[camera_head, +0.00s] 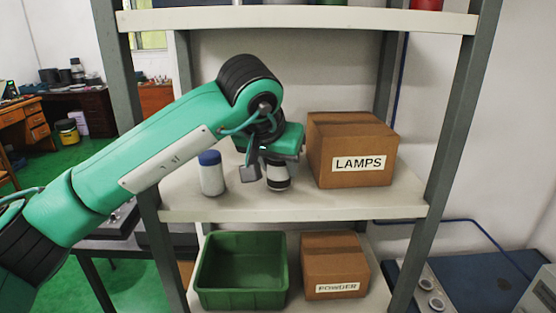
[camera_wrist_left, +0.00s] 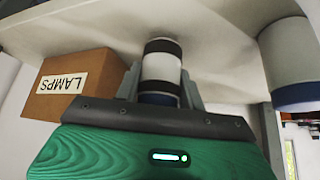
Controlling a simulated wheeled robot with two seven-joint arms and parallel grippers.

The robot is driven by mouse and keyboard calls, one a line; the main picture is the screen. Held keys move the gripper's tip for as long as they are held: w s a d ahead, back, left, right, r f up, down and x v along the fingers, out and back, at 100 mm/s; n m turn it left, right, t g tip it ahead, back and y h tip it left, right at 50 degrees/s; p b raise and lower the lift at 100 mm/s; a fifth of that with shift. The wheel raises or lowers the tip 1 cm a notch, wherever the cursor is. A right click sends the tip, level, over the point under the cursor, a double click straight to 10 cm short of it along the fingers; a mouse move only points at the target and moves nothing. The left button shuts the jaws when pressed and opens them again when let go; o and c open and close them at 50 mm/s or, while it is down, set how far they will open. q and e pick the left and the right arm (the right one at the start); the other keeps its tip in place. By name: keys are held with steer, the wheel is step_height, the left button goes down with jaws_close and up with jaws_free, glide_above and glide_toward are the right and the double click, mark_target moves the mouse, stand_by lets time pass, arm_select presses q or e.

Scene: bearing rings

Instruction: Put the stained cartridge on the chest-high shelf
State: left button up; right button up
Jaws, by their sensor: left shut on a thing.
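The held cartridge (camera_head: 278,178) is white with dark bands, and its blue end shows in the left wrist view (camera_wrist_left: 161,66). My left gripper (camera_head: 264,168) is shut on it, with one finger on each side. The cartridge is upright at the middle shelf (camera_head: 330,205), between a white bottle and the LAMPS box. I cannot tell whether its base touches the shelf board. The gripper covers its upper part in the head view. My right gripper is not in view.
A white bottle with a blue cap (camera_head: 211,174) stands left of the cartridge. The LAMPS box (camera_head: 350,150) stands close on the right. Below are a green bin (camera_head: 243,298) and a POWDER box (camera_head: 335,265). Grey posts (camera_head: 455,110) frame the shelves. The middle shelf's front strip is clear.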

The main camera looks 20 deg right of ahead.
arm_select(q)
steer(key=shift+f, duration=0.35)
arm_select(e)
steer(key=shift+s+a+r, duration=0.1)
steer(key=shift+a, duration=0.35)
arm_select(q)
steer(key=o, duration=0.6)
steer(key=shift+f, duration=0.15)
steer(key=o, duration=0.4)
steer(key=shift+o, duration=0.2)
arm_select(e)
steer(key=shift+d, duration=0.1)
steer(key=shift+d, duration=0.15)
